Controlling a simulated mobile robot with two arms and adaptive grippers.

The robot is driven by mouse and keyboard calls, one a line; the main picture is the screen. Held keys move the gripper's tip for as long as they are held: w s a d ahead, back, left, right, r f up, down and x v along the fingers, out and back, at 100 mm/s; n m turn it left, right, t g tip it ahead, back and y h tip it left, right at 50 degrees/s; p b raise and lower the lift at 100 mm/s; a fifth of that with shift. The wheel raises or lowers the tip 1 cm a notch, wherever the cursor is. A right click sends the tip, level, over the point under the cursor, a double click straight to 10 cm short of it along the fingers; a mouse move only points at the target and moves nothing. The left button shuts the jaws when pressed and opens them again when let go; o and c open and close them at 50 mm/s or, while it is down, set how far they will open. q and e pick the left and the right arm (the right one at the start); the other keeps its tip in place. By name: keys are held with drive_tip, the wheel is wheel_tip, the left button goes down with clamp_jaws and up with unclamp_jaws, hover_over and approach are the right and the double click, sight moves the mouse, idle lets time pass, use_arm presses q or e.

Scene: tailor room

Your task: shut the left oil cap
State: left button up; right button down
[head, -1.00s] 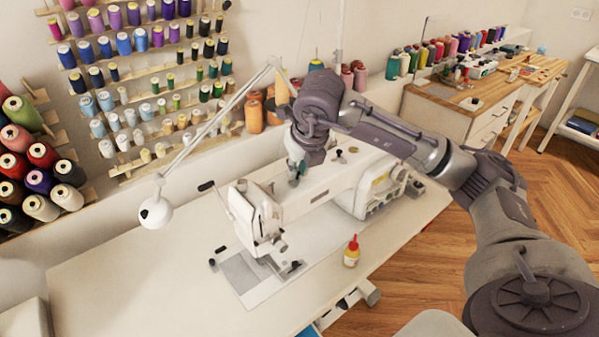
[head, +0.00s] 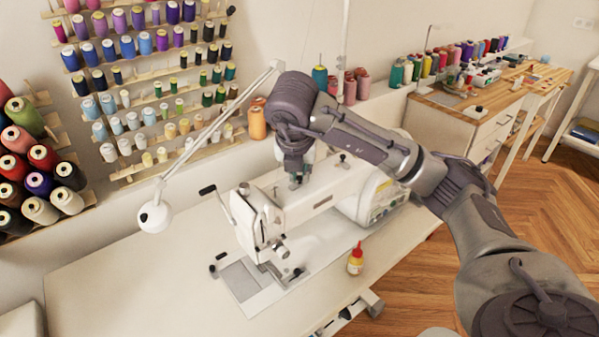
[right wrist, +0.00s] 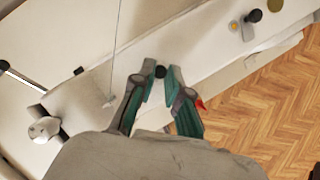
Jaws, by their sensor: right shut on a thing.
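The white sewing machine (head: 312,205) stands on the white table. My right gripper (head: 296,183) points down at the top of its arm, near the machine's head end. In the right wrist view, the teal-lined fingers (right wrist: 160,74) are shut on a small black cap, the left oil cap (right wrist: 160,71), which sits between the fingertips. In the head view this cap is hidden by the gripper. Another dark cap (head: 343,157) shows further right on the machine; a dark knob (right wrist: 253,15) beside a gold disc (right wrist: 233,25) shows in the wrist view. My left gripper is out of view.
A small bottle with a red tip (head: 355,260) stands on the table in front of the machine. A white lamp (head: 155,214) and its arm rise to the left. Thread racks (head: 150,90) line the wall. The table's left part is clear.

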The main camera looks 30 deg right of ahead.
idle(0.3)
drive_tip(key=c, duration=1.2)
unclamp_jaws()
drive_tip(key=shift+o, duration=0.2)
drive_tip(key=v, duration=1.2)
drive_tip(key=shift+a, duration=0.1)
